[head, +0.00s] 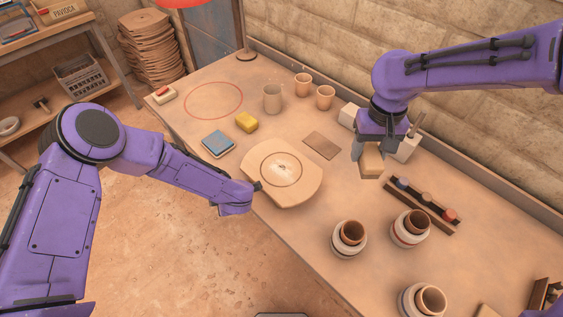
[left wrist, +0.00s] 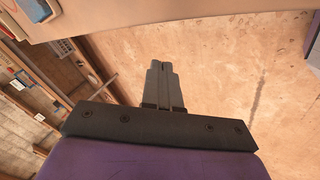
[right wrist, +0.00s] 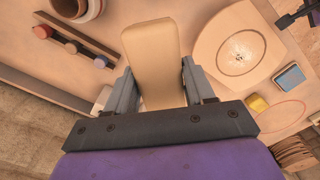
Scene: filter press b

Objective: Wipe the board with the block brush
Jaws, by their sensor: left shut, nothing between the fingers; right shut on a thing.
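The board (head: 298,194) is a pale wooden slab with cut-off sides in the middle of the table. A ring and a whitish smear mark its centre; it also shows in the right wrist view (right wrist: 209,47). My right gripper (head: 370,172) is shut on a tan block, which looks like the block brush (head: 371,158). It holds the block upright of the board's right side, apart from the board. The block fills the space between the fingers in the right wrist view (right wrist: 152,60). My left gripper (head: 257,186) is shut and empty by the board's left edge.
A yellow sponge (head: 246,122), a blue pad (head: 218,144) and a brown mat (head: 322,145) lie behind the board. Cups (head: 272,98) stand farther back. Nested bowls (head: 349,239) and a rack of coloured stoppers (head: 423,203) stand to the right.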

